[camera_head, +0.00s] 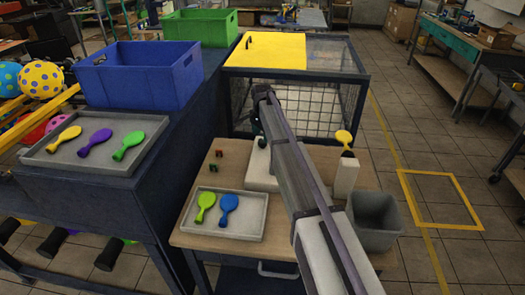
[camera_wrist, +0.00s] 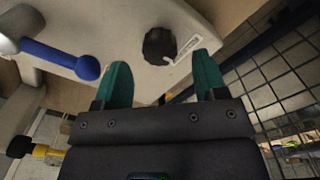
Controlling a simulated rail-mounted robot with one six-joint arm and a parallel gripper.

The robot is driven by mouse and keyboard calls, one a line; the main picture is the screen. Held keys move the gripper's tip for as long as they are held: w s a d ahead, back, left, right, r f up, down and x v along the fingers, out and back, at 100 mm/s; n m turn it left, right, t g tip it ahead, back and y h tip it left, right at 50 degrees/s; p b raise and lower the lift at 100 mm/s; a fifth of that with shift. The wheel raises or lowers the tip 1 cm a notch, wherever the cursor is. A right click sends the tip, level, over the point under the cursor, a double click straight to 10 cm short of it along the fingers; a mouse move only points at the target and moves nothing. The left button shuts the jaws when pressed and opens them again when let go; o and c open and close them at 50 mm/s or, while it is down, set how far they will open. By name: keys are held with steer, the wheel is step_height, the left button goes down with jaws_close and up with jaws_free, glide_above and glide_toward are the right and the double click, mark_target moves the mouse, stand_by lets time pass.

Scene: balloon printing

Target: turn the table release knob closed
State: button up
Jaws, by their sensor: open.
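The knob (camera_wrist: 158,46) is black and round with a ridged edge, on a pale machine housing (camera_wrist: 120,20); a small white label strip lies beside it. My gripper (camera_wrist: 162,62) has two green fingers, open and apart, one to each side of the knob in the picture. The knob shows in the gap between the fingertips; I cannot tell whether they touch it. In the head view my arm reaches over the wooden table, and a bit of the green gripper (camera_head: 256,127) shows by the white machine (camera_head: 259,165). The knob is hidden there by my arm.
A blue ball-ended lever (camera_wrist: 88,67) lies left of the fingers in the wrist view. A wire-mesh cage (camera_head: 335,95) stands behind the table. A grey tray (camera_head: 250,232) with two balloons, a grey bin (camera_head: 375,222) and a yellow balloon (camera_head: 343,137) on a white post are nearby.

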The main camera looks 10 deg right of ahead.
mark_target(262, 141)
step_height(262, 141, down, 4)
steer(key=shift+r+b, duration=0.2)
steer(key=shift+b, duration=0.7)
steer(key=shift+r, duration=0.1)
steer(key=c, duration=0.9)
